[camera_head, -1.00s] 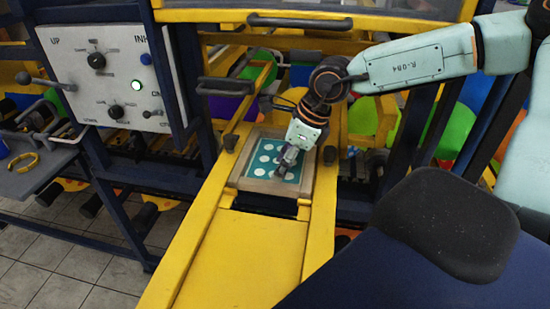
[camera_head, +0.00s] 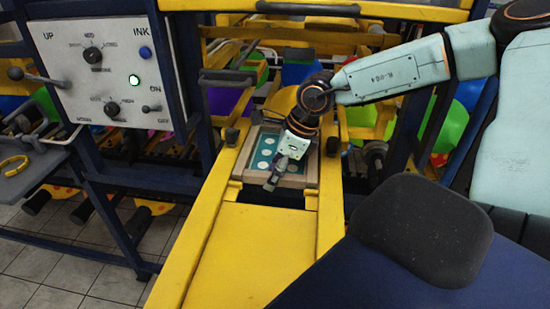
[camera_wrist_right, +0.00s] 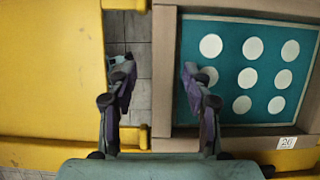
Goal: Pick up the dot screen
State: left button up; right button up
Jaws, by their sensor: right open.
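The dot screen (camera_head: 264,153), a teal panel with white dots in a wooden frame, lies in the yellow machine bed in the head view. It also shows in the right wrist view (camera_wrist_right: 233,62), with a small "26" label on its frame. My right gripper (camera_head: 271,183) is open at the near edge of the frame. In the right wrist view, my right gripper's fingers (camera_wrist_right: 158,72) stand on either side of one wooden frame bar, with gaps showing. The gripper and wrist cover part of the screen in the head view. My left gripper is not in view.
The yellow rails (camera_head: 208,235) of the bed run along both sides of the screen. A control panel (camera_head: 108,65) with knobs and a lit green button stands at the left. A yellow ring (camera_head: 14,165) lies on a grey shelf. A black handle bar (camera_head: 308,9) crosses above.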

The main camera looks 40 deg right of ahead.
jog(key=shift+d, duration=0.25)
jog(key=shift+s+d, duration=0.2)
jog(key=shift+d, duration=0.1)
jog(key=shift+c, duration=1)
jog(key=shift+a, duration=0.2)
jog(key=c, duration=0.3)
jog(key=shift+w+a, duration=0.15)
jog(key=shift+a, duration=0.05)
jog(key=shift+c, duration=1.4)
jog(key=shift+d, duration=0.1)
grip_shut()
jog(key=shift+d, duration=0.1)
